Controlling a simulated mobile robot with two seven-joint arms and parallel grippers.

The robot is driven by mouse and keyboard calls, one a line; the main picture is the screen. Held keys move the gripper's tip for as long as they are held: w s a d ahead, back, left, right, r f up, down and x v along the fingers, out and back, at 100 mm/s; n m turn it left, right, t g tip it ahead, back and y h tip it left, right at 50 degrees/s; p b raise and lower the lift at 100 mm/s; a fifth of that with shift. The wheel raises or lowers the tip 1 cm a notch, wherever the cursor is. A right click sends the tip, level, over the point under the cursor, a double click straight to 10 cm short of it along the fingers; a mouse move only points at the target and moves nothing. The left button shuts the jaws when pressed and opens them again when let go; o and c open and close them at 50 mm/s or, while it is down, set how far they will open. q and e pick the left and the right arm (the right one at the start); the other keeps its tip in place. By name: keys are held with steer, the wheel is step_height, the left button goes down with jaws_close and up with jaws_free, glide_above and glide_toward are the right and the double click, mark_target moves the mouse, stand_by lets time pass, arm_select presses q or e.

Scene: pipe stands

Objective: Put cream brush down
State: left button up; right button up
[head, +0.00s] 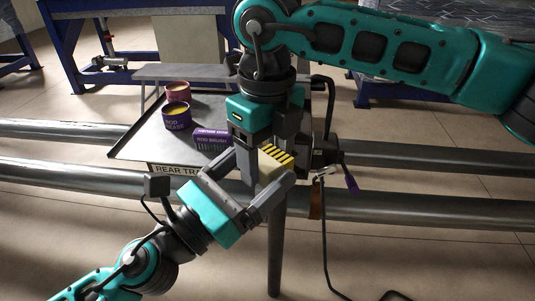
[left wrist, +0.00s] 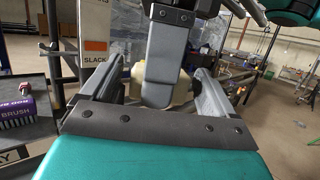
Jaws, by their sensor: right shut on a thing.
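The cream brush (head: 268,166) shows as a cream block in the head view, partly hidden by grippers. Black and yellow stripes show just above it. My right gripper (head: 266,150) points down from above and is shut on it. In the left wrist view, a grey finger of my right gripper covers the middle of the cream brush (left wrist: 181,91). My left gripper (head: 262,184) comes from the lower left. Its two fingers stand apart on either side of the cream piece, and it looks open; I cannot tell whether they touch it.
Large pipes (head: 420,210) run across behind a thin upright post (head: 275,250). A "SLACK" card (left wrist: 96,38) hangs close by.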

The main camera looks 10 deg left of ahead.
arm_select(q)
steer(key=shift+o, duration=0.6)
